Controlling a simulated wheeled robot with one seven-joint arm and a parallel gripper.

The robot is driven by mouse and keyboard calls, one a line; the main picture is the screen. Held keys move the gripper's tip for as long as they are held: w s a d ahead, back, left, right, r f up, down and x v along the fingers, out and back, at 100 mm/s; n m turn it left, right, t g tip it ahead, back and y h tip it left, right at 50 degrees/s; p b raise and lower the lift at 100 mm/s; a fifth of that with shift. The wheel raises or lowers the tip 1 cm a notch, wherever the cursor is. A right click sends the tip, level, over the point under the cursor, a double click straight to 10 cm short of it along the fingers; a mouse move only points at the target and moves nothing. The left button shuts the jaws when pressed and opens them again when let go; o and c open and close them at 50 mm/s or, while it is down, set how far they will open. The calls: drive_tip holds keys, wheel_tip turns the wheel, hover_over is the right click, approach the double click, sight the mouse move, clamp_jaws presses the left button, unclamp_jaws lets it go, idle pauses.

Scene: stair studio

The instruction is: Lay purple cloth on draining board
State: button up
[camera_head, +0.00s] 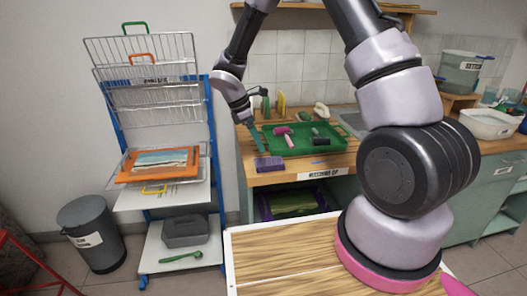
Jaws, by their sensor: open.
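A small purple folded piece (268,163), which looks like the cloth, lies on the wooden counter near its front edge, left of the sink. Just behind it is a green ridged tray (330,152), which may be the draining board; I cannot tell for sure. The tray holds a pink-handled tool (290,140) and dark and pink tools. My gripper (252,122) is open, over the counter's left end, above and slightly left of the purple cloth. It looks apart from the cloth. Its fingertips are small and hard to make out.
A blue rack (120,130) with wire shelves and an orange frame stands left of the counter. A grey bin (92,232) is on the floor. Bottles stand behind the tray. A white basin (489,123) and a clear tank (462,72) are at the right.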

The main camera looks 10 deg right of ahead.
drive_tip(key=s+d+r+m+t+y, duration=0.1)
drive_tip(key=s+d+r+m, duration=0.15)
drive_tip(key=r, duration=0.45)
drive_tip(key=s+d+r+m+y, duration=0.1)
drive_tip(key=s+d+r+m, duration=0.2)
drive_tip(key=r, duration=0.4)
drive_tip(key=s+d+r+m+t+y, duration=0.1)
drive_tip(key=s+d+r+m, duration=0.1)
drive_tip(key=r+m, duration=0.45)
drive_tip(key=s+d+r+m+t+y, duration=0.1)
drive_tip(key=s+d+r+m+t, duration=0.1)
drive_tip(key=s+r+m, duration=0.3)
drive_tip(key=s+d+r+m+t+y, duration=0.2)
drive_tip(key=s+r+m, duration=0.3)
drive_tip(key=s, duration=0.4)
drive_tip(key=shift+s+r+t+y, duration=0.35)
drive_tip(key=shift+r+t, duration=0.25)
drive_tip(key=shift+r, duration=0.3)
